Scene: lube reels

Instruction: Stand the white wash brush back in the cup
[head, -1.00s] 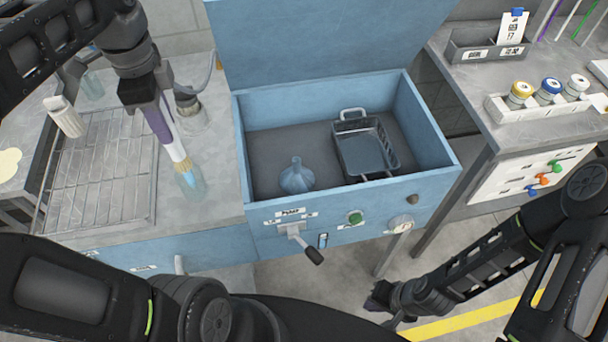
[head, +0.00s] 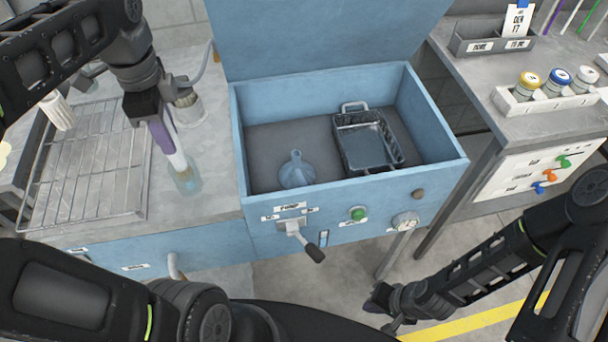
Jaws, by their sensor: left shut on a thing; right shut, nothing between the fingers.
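The white wash brush (head: 177,160) is held upright, slightly tilted, by my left gripper (head: 163,138), whose purple fingers are shut on its upper part. Its lower end overlaps the mouth of a clear, pale blue-green cup (head: 188,184) on the grey bench, and the bristles seem to show through the cup wall. I cannot tell whether the brush touches the cup's bottom. My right gripper (head: 380,300) is shut and empty, low at the front right, away from the cup.
A wire rack (head: 90,175) lies left of the cup. A grey container (head: 187,108) stands behind it. The blue basin (head: 340,195) to the right holds a blue funnel-shaped thing (head: 296,172) and a dark basket (head: 365,145). A white holder with several capped jars (head: 545,98) is at the right.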

